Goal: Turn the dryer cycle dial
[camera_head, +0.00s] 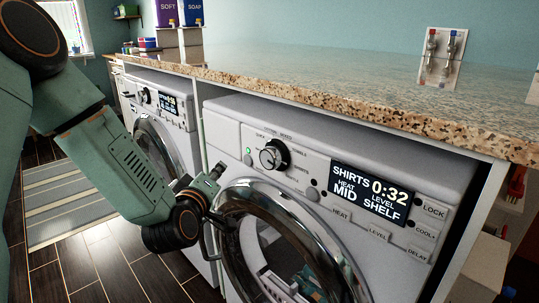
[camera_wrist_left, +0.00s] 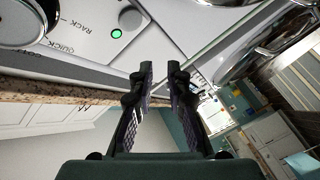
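The dryer (camera_head: 330,135) on the right has a round black-and-silver cycle dial (camera_head: 273,154). Its display (camera_head: 369,193) reads SHIRTS, 0:32, heat MID, level SHELF. My left gripper (camera_head: 212,182) is to the lower left of the dial, in front of the dryer near the top of its round door, apart from the dial. In the left wrist view, the fingers of my left gripper (camera_wrist_left: 152,72) stand apart with nothing between them. The dial (camera_wrist_left: 24,18) shows partly at the upper left corner there, near a lit green light (camera_wrist_left: 116,33). My right gripper is out of view.
The chrome door ring (camera_head: 240,195) sits just below the dial. A speckled counter (camera_head: 330,98) overhangs the panel. A second machine (camera_head: 160,100) stands at the left. Buttons such as LOCK (camera_head: 434,211) lie right of the display.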

